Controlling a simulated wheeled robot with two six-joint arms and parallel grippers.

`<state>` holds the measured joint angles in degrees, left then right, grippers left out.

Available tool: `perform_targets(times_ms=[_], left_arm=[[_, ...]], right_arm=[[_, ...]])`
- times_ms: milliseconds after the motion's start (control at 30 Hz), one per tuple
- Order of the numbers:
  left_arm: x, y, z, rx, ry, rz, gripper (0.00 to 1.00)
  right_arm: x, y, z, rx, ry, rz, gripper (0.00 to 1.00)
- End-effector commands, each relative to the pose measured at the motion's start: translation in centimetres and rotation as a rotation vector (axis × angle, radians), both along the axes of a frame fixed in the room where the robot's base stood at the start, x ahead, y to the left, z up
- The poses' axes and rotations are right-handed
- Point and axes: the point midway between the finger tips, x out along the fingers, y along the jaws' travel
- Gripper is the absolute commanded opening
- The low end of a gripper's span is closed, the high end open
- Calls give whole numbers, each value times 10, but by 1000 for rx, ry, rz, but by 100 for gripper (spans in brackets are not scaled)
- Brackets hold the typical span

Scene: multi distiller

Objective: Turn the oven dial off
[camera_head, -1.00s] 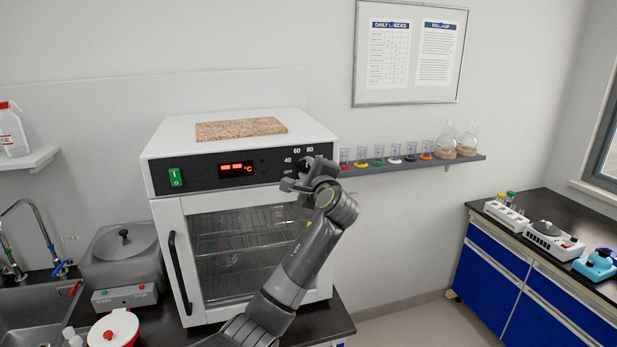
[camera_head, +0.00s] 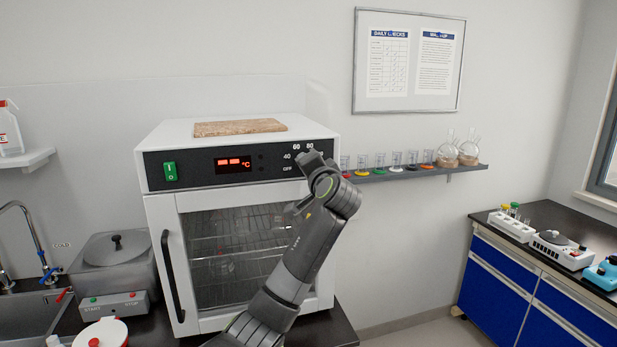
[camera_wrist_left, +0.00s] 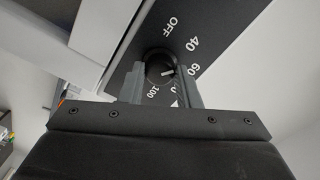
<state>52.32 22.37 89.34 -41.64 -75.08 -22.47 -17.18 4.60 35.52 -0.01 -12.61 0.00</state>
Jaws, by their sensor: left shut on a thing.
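The white oven (camera_head: 215,130) has a black control panel with a red display (camera_head: 233,165). Its round dark dial (camera_wrist_left: 160,66) shows in the left wrist view, ringed by OFF, 40, 60, 80 and 100 marks; its white pointer line appears to face about 60. My left gripper (camera_wrist_left: 159,78) is shut on the dial, one finger on each side. In the head view the left gripper (camera_head: 312,160) is at the panel's right end and hides the dial. My right gripper is not in view.
The oven door (camera_head: 235,250) is closed, with a handle (camera_head: 173,275) on its left. A brown slab (camera_head: 240,127) lies on the oven. A wall shelf (camera_head: 420,173) with several small beakers and flasks is right of the gripper. A lidded steel bath (camera_head: 113,265) stands left.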

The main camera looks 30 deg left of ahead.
Motion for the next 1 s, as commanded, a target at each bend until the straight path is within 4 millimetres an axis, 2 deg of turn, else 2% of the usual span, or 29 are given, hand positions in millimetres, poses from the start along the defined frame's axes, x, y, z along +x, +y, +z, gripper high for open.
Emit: perform_targets(times_ms=[33,600,1000], left_arm=[[0,0,-6,-31,-32,1,7],[0,0,-7,-383,-441,1,7],[0,0,-6,-593,-685,3,7]], right_arm=[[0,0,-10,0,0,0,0],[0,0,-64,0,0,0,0],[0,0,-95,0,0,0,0]])
